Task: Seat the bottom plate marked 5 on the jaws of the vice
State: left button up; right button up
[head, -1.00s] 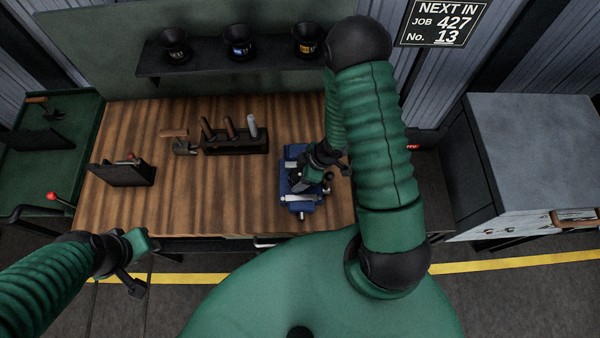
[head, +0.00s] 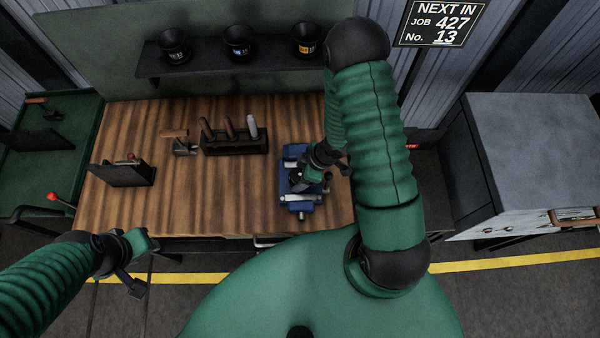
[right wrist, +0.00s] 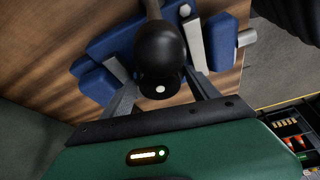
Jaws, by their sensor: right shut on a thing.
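The blue vice (head: 296,205) stands near the right end of the wooden bench, and its blue body also shows in the right wrist view (right wrist: 105,85). My right gripper (head: 302,182) is right over the vice, pointing down. In the right wrist view its fingers are shut on a dark handled thing with a round black knob (right wrist: 160,48) and a grey shaft. No plate face and no number 5 can be made out; whether this thing touches the jaws is hidden. My left gripper (head: 138,268) hangs in front of the bench at left, apart from everything; its finger gap is unclear.
On the bench stand a dark rack (head: 236,142) with several handled tools, a wooden-handled tool (head: 182,145) and a dark upright stand (head: 122,174). Three dark cups sit on the back shelf (head: 215,65). A grey cabinet (head: 530,150) is at right. The bench's front middle is clear.

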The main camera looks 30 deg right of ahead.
jog(key=shift+f, duration=0.15)
jog(key=shift+s+a+f+b, duration=0.15)
jog(key=shift+s+b, duration=0.15)
dwell(0.3)
jog(key=o, duration=1.8)
jog(key=shift+s, duration=0.15)
jog(key=v, duration=0.2)
jog(key=p+v, duration=0.1)
jog(key=v, duration=0.1)
jog(key=w+v, duration=0.1)
jog(key=v, duration=0.1)
jog(key=shift+d+r+p, duration=0.25)
jog(key=shift+p, duration=0.1)
jog(key=p+v, duration=0.4)
jog(key=v, duration=0.6)
jog(key=shift+s+r, duration=0.2)
jog(key=shift+r, duration=0.05)
